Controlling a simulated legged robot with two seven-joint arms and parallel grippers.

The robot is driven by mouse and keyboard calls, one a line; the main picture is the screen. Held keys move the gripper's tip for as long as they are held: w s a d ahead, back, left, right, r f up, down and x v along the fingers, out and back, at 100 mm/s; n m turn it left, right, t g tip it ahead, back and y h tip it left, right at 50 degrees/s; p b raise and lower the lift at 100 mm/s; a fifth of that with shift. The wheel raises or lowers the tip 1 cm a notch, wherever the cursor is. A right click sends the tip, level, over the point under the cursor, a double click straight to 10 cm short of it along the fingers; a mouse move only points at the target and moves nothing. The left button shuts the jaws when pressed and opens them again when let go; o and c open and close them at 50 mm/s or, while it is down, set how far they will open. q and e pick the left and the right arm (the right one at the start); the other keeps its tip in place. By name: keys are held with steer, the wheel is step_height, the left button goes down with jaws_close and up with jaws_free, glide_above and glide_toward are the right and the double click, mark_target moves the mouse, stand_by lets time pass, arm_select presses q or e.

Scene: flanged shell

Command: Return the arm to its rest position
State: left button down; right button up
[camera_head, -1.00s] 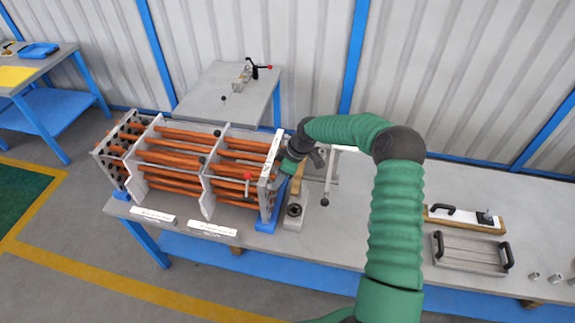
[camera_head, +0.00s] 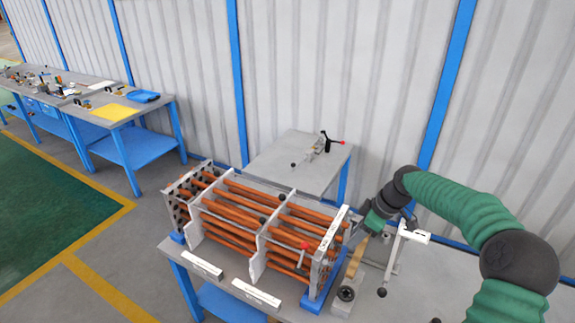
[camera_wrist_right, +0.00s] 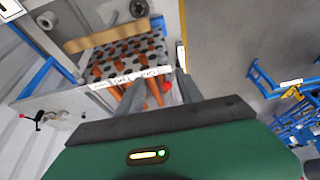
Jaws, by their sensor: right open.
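My right arm, green with dark joints, comes in from the right in the head view. Its gripper (camera_head: 356,237) is by the right end plate of the tube bundle, small and partly hidden there. In the right wrist view the two grey fingers (camera_wrist_right: 157,92) are apart, with nothing seen held between them. The tube bundle (camera_head: 262,212) has orange tubes running through grey plates and lies on the bench. Its perforated end plate (camera_wrist_right: 128,57) shows beyond the fingers in the wrist view. A red knob (camera_head: 304,245) is on the bundle's near side. My left gripper is not in view.
A clamp stand with a long lever (camera_head: 396,258) is close to the right of the gripper. A small grey table (camera_head: 290,160) stands behind the bundle. Blue-legged benches (camera_head: 120,110) are at the far left. The floor at left is open.

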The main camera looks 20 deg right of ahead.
steer(key=s+a+f+m+g+h+b, duration=0.15)
steer(key=s+a+f+b, duration=0.3)
steer(key=a+f, duration=0.55)
steer(key=s+a+f+m+h+b, duration=0.1)
steer(key=s+a+f+m+b, duration=0.1)
steer(key=s+a, duration=0.3)
steer(key=s+a+f+m+b, duration=0.3)
steer(key=s+a, duration=0.3)
steer(key=s, duration=0.4)
steer(key=shift+s+a+f+m+t+h+b, duration=0.35)
steer(key=shift+f+m, duration=0.2)
steer(key=shift+m, duration=0.2)
